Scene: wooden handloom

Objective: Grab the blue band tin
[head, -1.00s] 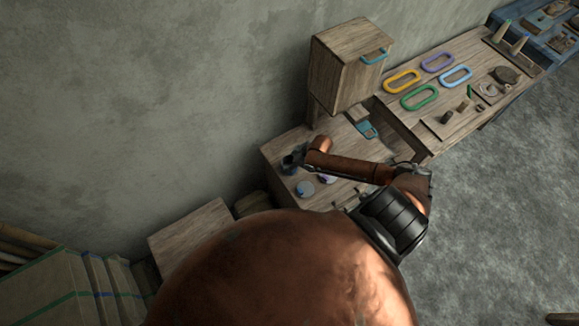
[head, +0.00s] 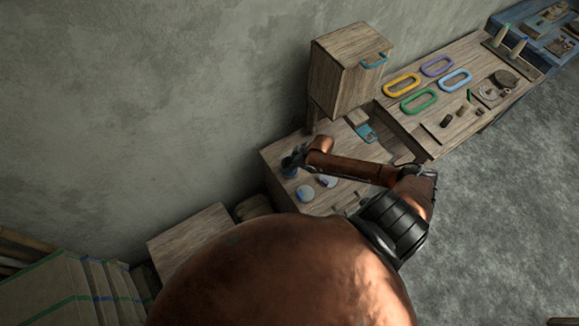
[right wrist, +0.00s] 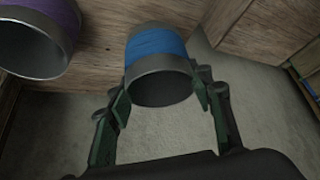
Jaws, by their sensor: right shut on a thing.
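The blue band tin (right wrist: 157,48) has a blue band and a grey metal rim, with a dark round end facing the right wrist camera. My right gripper (right wrist: 160,88) has its fingers on both sides of this tin and is shut on it. In the head view my right gripper (head: 291,163) is at the far left end of the low wooden bench, small and dark, and the tin in it cannot be made out clearly. My left gripper is not in view.
A purple band tin (right wrist: 40,35) stands close to the left in the wrist view. A wooden cabinet (head: 345,75) rises behind, and a table with coloured rings (head: 402,85) extends right.

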